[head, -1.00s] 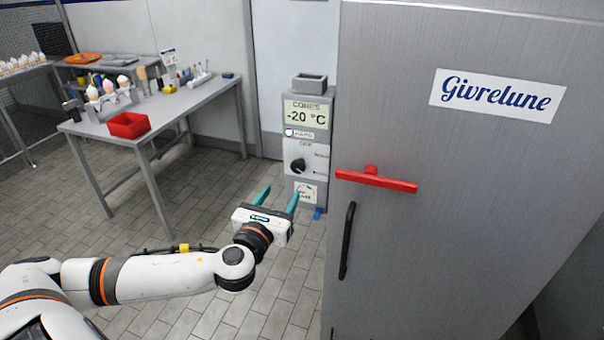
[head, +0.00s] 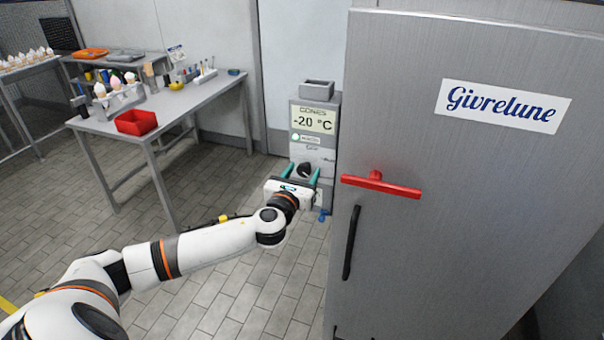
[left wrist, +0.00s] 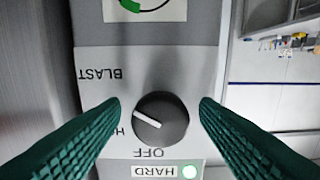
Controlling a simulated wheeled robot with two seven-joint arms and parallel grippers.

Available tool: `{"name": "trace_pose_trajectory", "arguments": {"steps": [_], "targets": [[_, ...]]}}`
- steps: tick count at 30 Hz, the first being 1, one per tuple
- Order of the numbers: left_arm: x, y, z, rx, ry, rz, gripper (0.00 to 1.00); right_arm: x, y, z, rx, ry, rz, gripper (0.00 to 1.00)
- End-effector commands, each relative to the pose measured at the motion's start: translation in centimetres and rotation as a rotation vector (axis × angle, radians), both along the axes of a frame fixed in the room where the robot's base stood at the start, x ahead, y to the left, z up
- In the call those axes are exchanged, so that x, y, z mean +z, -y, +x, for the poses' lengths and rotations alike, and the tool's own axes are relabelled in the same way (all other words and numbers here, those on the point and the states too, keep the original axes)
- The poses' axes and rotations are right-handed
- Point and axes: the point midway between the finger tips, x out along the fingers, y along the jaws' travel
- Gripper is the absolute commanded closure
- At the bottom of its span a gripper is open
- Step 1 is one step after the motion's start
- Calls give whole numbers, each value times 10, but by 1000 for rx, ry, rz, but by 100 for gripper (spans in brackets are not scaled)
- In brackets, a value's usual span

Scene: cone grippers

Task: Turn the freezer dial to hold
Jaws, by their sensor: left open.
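The freezer dial (head: 305,169) is a black round knob on the grey control box (head: 327,113) beside the freezer. In the left wrist view the dial (left wrist: 163,121) sits upside down between my two teal fingers. Its white mark points left and slightly up in that picture. OFF is below it, BLAST is at upper left, and a label starting with H is partly hidden by the left finger. My left gripper (head: 301,170) is open around the dial, with a visible gap on each side. My right gripper is in neither view.
The large freezer (head: 460,210) with a red handle (head: 381,185) and black bar stands close on the right. A table (head: 200,100) with a red bin (head: 136,122) stands at left. The floor between is clear.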

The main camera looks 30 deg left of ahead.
Motion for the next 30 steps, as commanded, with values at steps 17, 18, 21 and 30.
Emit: {"name": "trace_pose_trajectory", "arguments": {"steps": [17,18,21,30], "targets": [[-1,0,0,1,7,-31,89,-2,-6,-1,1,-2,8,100],[-1,0,0,1,10,-46,89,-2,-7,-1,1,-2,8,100],[-2,0,0,2,20,-93,89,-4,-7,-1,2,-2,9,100],[-2,1,0,1,78,-330,89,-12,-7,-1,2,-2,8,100]]}}
